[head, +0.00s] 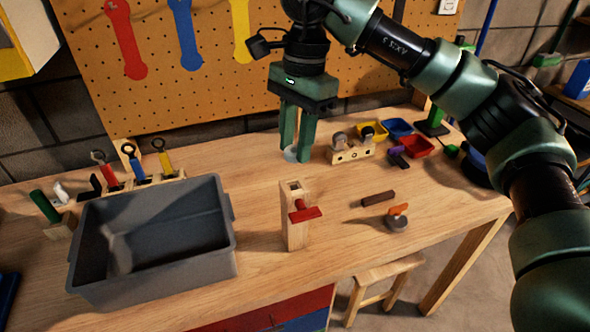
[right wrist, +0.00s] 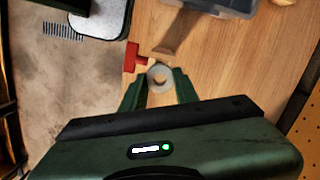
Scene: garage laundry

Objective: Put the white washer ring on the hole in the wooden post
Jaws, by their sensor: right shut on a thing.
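The white washer ring (head: 290,154) is between the fingertips of my right gripper (head: 298,156), which is shut on it above the workbench. In the right wrist view the ring (right wrist: 160,70) shows as a pale ring with an open centre, between the tips of the right gripper (right wrist: 160,84). The wooden post (head: 294,232) stands upright in front of the gripper, with a hole near its top and a red piece (head: 305,214) on its front. The ring is apart from the post, behind it in the head view. My left gripper is not in view.
A grey bin (head: 160,278) stands left of the post. A wooden block with round parts (head: 350,152) is close to the right of the gripper. A brown bar (head: 378,199) and a grey disc with an orange part (head: 397,220) lie to the right. The bench between bin and post is clear.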

